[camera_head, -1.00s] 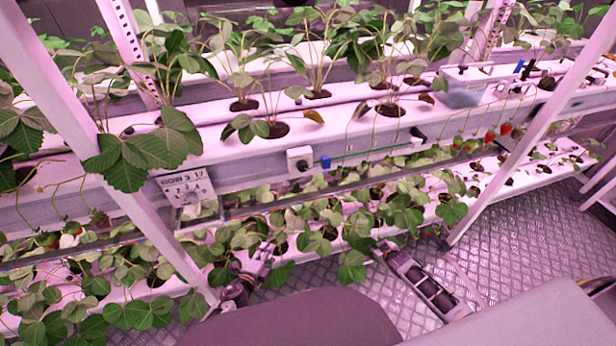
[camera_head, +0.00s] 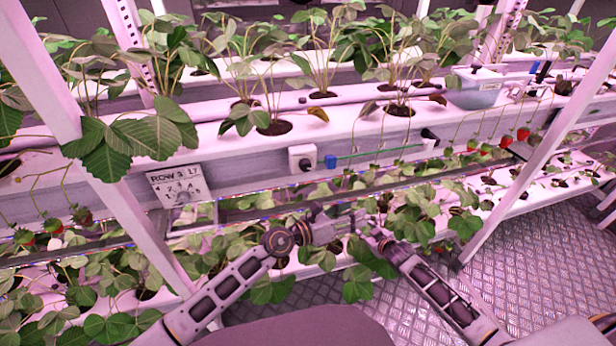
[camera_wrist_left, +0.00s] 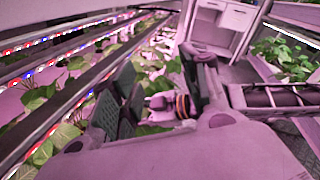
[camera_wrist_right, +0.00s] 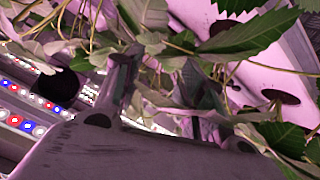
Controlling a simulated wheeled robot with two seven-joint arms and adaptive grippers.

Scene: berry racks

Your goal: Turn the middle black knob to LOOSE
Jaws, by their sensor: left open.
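A white box (camera_head: 296,154) with a black knob (camera_head: 307,164) is on the front face of the upper white trough in the head view. A blue piece (camera_head: 331,162) sits just right of it. A green line runs right to another black fitting (camera_head: 429,134). No LOOSE marking is readable. My left gripper (camera_head: 328,232) is below the box, apart from the knob; its dark finger pads (camera_wrist_left: 120,98) show open in the left wrist view. My right gripper (camera_head: 366,226) is close to its right, among leaves; its fingers (camera_wrist_right: 160,82) stand apart and hold nothing visible.
A row sign (camera_head: 178,186) hangs at left. Slanted white posts (camera_head: 130,215) stand left and right. Strawberry plants fill both tiers, with leaves around my grippers. A clear tub (camera_head: 474,88) sits on the upper trough. Metal floor (camera_head: 540,250) is free at right.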

